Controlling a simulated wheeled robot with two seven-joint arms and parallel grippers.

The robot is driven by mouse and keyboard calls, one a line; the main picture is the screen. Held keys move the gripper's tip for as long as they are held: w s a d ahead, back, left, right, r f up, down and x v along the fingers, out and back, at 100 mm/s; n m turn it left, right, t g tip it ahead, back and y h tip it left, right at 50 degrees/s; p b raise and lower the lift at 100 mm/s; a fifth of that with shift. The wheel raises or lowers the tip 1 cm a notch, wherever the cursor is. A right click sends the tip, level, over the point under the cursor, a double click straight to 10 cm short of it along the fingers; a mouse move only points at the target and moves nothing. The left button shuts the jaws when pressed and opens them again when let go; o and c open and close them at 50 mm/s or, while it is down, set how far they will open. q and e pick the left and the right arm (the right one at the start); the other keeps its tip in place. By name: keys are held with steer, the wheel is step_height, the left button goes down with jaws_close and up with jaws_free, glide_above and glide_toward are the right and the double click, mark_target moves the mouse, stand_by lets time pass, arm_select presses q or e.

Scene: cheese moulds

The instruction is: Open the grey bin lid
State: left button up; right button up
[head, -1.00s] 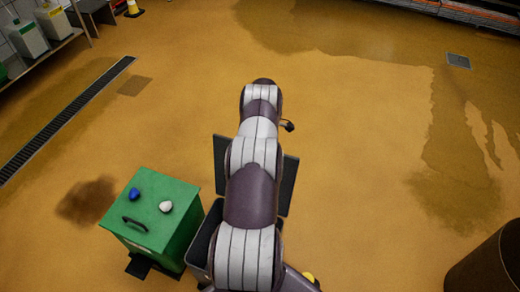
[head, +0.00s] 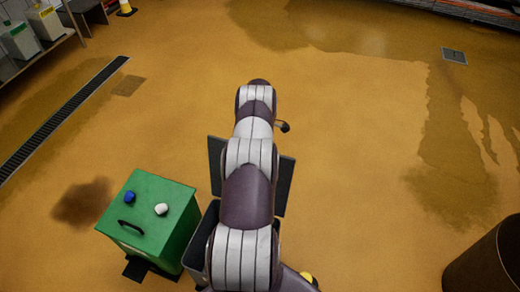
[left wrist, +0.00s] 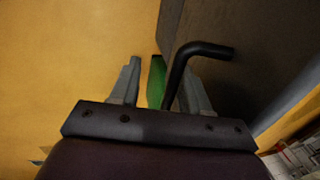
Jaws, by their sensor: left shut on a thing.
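The grey bin (head: 192,258) stands right of the green bin, mostly hidden behind my arm. Its grey lid (head: 285,187) stands up, roughly upright, at the bin's far side, and shows on both sides of the arm. In the left wrist view the dark grey panel of the lid (left wrist: 235,85) fills the upper right. A bent black handle (left wrist: 175,80) comes between the two fingers of my left gripper (left wrist: 162,68), which is shut on it. In the head view the arm hides this gripper's fingers. My right gripper is not in view.
A green bin (head: 165,212) with a black handle, a blue thing (head: 130,197) and a white thing (head: 161,209) on top stands close on the left. A brown barrel (head: 490,262) is at the lower right. The floor beyond is mostly clear, with a drain grating (head: 60,120) at left.

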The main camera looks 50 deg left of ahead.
arm_select(q)
steer(key=w+d+r+p, duration=0.2)
steer(key=w+d+r, duration=0.3)
steer(key=d+r, duration=0.5)
steer(key=shift+d+r, duration=0.35)
steer(key=shift+r, duration=0.15)
steer(key=d+r+m+t+y+p, duration=0.1)
steer(key=d+r+m+p, duration=0.7)
steer(key=d+r+m, duration=0.65)
steer(key=s+d+r+m+t+p, duration=0.2)
steer(key=s+d+r+m+p, duration=0.2)
steer(key=s+d+r+m, duration=0.6)
steer(key=s+d+r, duration=0.2)
steer(key=s+r, duration=0.1)
steer(key=shift+s+d+r, duration=0.25)
steer(key=shift+d, duration=0.1)
